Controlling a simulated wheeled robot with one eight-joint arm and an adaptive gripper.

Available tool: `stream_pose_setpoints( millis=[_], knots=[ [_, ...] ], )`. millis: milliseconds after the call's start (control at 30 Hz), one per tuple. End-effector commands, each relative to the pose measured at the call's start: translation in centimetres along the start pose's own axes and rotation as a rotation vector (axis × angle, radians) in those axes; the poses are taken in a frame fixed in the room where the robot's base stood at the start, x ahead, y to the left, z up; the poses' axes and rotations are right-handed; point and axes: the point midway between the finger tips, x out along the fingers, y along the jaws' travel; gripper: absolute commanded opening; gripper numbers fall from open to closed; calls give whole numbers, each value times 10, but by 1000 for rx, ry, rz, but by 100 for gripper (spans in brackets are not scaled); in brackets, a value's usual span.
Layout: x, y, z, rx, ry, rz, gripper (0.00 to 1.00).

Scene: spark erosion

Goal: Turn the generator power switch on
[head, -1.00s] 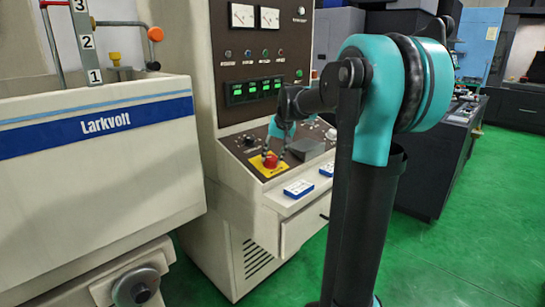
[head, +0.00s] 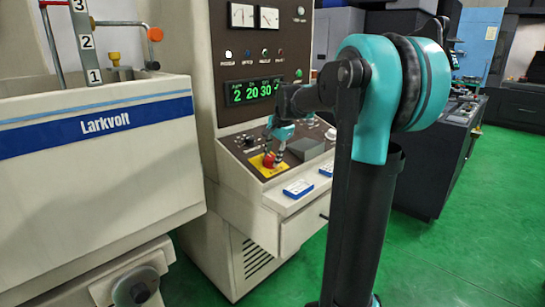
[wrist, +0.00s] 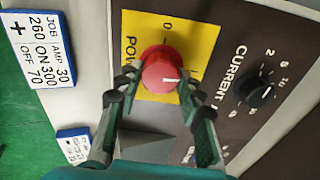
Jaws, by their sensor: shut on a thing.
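The red power switch knob (wrist: 158,72) sits on a yellow plate (wrist: 140,25) marked "0" and partly hidden "POW" lettering. The fingers of my gripper (wrist: 157,85) are closed around the knob, one on each side. The white mark on the knob points to the right in the wrist view, away from the "0". The generator's green display (head: 252,91) is lit with large digits.
The black CURRENT knob (wrist: 257,92) is right of the switch in the wrist view. A job card (wrist: 42,48) and a smaller card (wrist: 75,145) lie at left. The Larkvolt tank (head: 100,150) stands left of the generator. Green floor is clear at right.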

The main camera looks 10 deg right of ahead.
Motion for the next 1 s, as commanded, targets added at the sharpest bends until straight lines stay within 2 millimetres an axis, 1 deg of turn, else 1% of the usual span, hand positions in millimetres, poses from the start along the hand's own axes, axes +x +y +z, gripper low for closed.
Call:
stream_pose_setpoints(
  millis=[300, 767, 800, 967, 1000],
  knots=[
    [0, 0, 0, 96, 1, 4, 8],
    [0, 0, 0, 109, 1, 4, 8],
    [0, 0, 0, 109, 1, 4, 38],
    [0, 0, 0, 108, 1, 5, 58],
    [0, 0, 0, 108, 1, 5, 58]
  ],
)
